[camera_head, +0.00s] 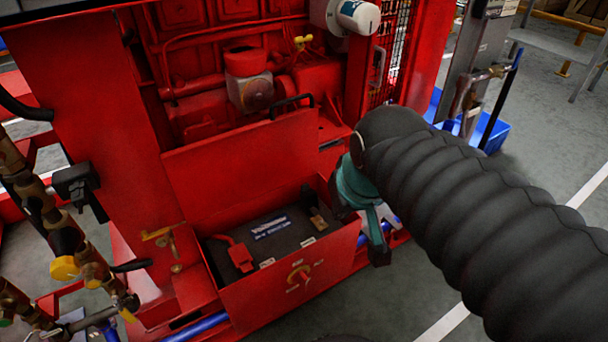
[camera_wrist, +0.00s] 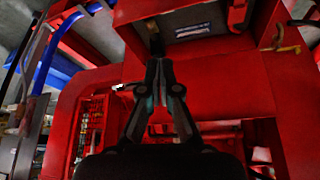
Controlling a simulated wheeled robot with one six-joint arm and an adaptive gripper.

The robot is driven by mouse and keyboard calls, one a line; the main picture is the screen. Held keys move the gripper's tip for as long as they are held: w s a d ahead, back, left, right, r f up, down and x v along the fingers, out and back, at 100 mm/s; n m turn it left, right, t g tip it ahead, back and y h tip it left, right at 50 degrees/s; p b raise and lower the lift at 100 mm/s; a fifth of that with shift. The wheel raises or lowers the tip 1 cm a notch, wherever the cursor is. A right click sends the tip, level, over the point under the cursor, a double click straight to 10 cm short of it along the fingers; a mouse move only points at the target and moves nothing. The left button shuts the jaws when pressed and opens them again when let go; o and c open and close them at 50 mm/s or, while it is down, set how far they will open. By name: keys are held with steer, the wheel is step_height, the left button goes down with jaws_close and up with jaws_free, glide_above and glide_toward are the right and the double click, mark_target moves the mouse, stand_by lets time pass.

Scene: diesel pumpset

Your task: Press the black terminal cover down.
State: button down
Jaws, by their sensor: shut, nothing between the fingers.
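The black terminal cover (camera_head: 315,211) is at the right end of the battery (camera_head: 272,230), inside an open red box. It looks partly raised and tilted, though the dark battery top makes its angle hard to judge. In the wrist view a small dark shape, likely the cover (camera_wrist: 157,44), is just beyond the fingertips. My gripper (camera_wrist: 157,66) is shut and empty. In the head view my gripper (camera_head: 348,206) is at the box's right wall, to the right of the cover. I cannot tell whether it touches the cover, and my arm hides part of it.
The red box (camera_head: 285,300) has a raised lid panel (camera_head: 240,165) behind the battery. A red terminal cover (camera_head: 240,257) is at the battery's left. A rotary switch (camera_head: 299,277) is on the box front. Pipes and valves (camera_head: 65,240) stand at left. Floor at lower right is clear.

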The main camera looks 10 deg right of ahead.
steer(key=w+f+n+g, duration=0.1)
steer(key=w+f, duration=0.1)
steer(key=w, duration=0.7)
steer(key=w+f+n+g, duration=0.1)
steer(key=w+f+g, duration=0.1)
steer(key=w, duration=0.7)
steer(key=w+f+n+g, duration=0.1)
steer(key=w+f, duration=0.2)
steer(key=w, duration=0.6)
steer(key=shift+w+d+f+p, duration=0.15)
steer(key=shift+d+f+p, duration=0.05)
steer(key=shift+d+p, duration=0.1)
steer(key=f, duration=1)
steer(key=shift+w+a+b, duration=0.1)
steer(key=shift+w+b, duration=0.2)
steer(key=shift+b, duration=0.05)
steer(key=shift+s+b, duration=0.1)
steer(key=shift+b, duration=0.2)
